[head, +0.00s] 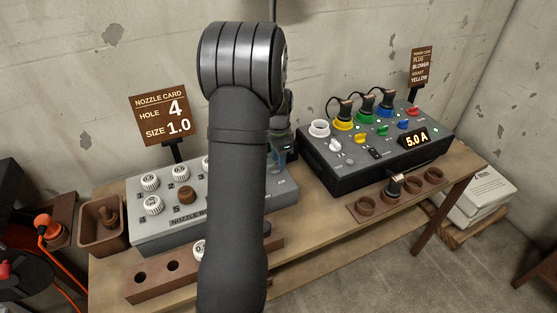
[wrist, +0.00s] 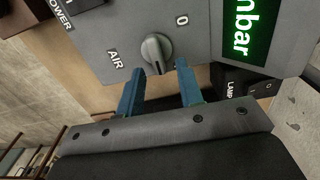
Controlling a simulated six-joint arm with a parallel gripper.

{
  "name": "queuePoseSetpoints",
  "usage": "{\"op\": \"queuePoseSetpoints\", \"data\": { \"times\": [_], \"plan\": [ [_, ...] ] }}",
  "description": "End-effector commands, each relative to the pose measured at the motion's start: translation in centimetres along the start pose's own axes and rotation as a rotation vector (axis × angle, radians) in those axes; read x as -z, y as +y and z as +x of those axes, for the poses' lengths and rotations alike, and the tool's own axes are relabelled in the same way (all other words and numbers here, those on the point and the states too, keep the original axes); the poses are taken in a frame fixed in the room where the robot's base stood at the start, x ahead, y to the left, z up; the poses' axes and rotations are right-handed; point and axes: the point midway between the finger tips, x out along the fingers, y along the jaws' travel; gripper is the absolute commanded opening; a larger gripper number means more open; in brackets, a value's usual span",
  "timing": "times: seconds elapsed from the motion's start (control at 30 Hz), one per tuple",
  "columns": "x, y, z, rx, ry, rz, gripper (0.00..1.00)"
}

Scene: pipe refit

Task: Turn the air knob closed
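The air knob (wrist: 157,49) is a round grey knob with a raised ridge and a pale line, on a grey panel in the wrist view. The word AIR is printed to its left and a 0 to its upper right. The ridge stands roughly upright in the picture, between the two marks. My gripper (wrist: 160,67) is open, its two blue fingers apart with tips close to the knob's near edge. I cannot tell whether they touch it.
A green display (wrist: 245,27) is right of the knob, with a LAMP switch (wrist: 236,84) below it. In the head view, the nozzle box (head: 150,232) is left of my arm and a black-sided plug box (head: 345,178) is right. A wooden rack (head: 150,287) lies in front.

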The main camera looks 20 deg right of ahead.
Motion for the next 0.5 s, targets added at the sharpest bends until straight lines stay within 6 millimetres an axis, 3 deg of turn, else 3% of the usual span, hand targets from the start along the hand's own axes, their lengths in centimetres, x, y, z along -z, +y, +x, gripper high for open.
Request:
{"op": "queuePoseSetpoints", "data": {
  "times": [0.4,0.5],
  "plan": [
    [-0.01,0.01,0.91,0.001,0.000,0.000,0.34],
    [0.00,0.01,0.90,0.001,0.000,0.000,0.14]
  ]
}}
